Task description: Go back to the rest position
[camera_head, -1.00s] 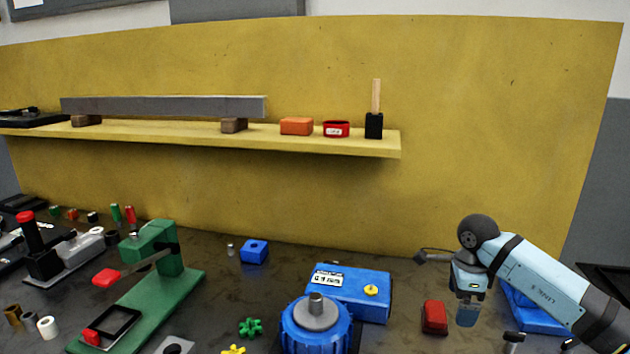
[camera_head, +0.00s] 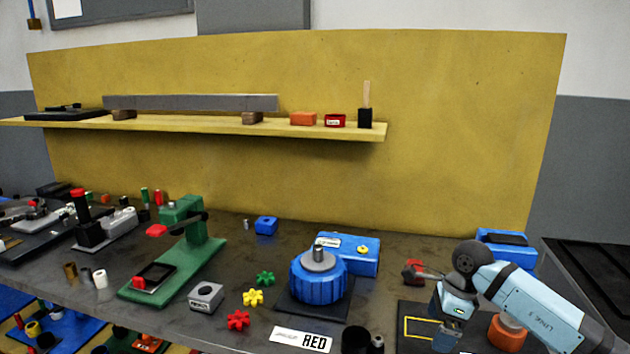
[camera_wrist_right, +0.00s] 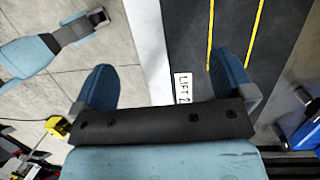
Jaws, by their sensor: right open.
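My right gripper (camera_head: 446,334) is low at the right in the head view, over the dark mat with a yellow outline (camera_head: 402,331) near the bench front. In the right wrist view its two blue fingers stand wide apart, and the gap of the gripper (camera_wrist_right: 163,82) is empty. Beneath it there show a pale edge, a dark surface with yellow lines (camera_wrist_right: 232,40) and a label reading LIFT 2 (camera_wrist_right: 183,88). A light blue arm part (camera_wrist_right: 28,62) shows at the upper left there. My left gripper is not seen in the head view.
The blue positioner (camera_head: 318,279) stands left of my right arm. An orange round part (camera_head: 507,332) is close beside the arm. A green press (camera_head: 180,262), a grey block (camera_head: 206,296) and coloured gears (camera_head: 253,298) stand farther left. A blue case (camera_head: 505,249) is behind.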

